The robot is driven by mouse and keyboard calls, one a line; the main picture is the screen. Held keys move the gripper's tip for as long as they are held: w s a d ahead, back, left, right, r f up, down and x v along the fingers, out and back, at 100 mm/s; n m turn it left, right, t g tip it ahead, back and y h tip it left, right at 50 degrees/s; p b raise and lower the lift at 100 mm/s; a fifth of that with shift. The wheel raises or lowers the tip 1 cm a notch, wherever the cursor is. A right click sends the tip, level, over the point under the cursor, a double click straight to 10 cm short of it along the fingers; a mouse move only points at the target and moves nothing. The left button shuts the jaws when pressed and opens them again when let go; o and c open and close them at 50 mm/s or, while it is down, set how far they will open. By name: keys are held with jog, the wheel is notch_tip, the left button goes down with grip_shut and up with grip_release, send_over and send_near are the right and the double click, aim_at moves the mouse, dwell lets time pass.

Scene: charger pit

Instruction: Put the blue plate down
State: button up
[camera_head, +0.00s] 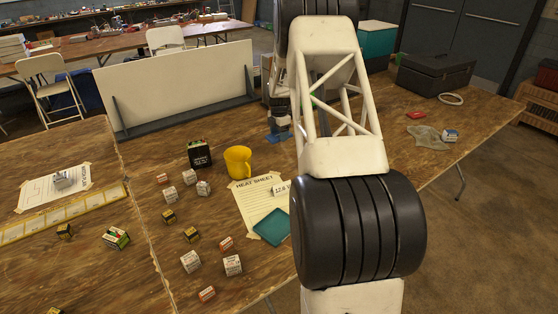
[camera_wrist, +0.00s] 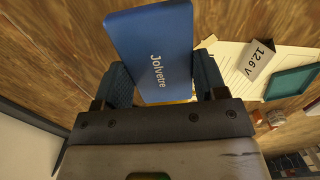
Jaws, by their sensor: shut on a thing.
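The blue plate (camera_wrist: 152,38) is a flat blue slab with pale lettering on its face, seen close up in the wrist view. My gripper (camera_wrist: 163,76) is shut on it, with one blue finger on each side; the plate's lower end lies between the fingers. In the head view my gripper (camera_head: 279,122) is beyond the arm, over the far part of the table, with blue (camera_head: 281,137) at its lower end. I cannot tell there whether the blue is plate or finger, nor how high it is above the wood.
A yellow mug (camera_head: 238,161) stands left of my arm. The heat sheet (camera_head: 255,196) carries a 12.6 V card (camera_head: 281,189) and a teal square (camera_head: 272,227). Several small boxes lie left. A white upright board (camera_head: 180,85) stands behind. A black case (camera_head: 435,74) is at right.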

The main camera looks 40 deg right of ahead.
jog(key=shift+f, duration=0.6)
send_over(279, 159)
jog(key=shift+f, duration=3.1)
jog(key=shift+f, duration=0.1)
jog(key=shift+f, duration=1.8)
jog(key=shift+f, duration=0.15)
jog(key=o, duration=1)
jog(key=shift+c, duration=0.2)
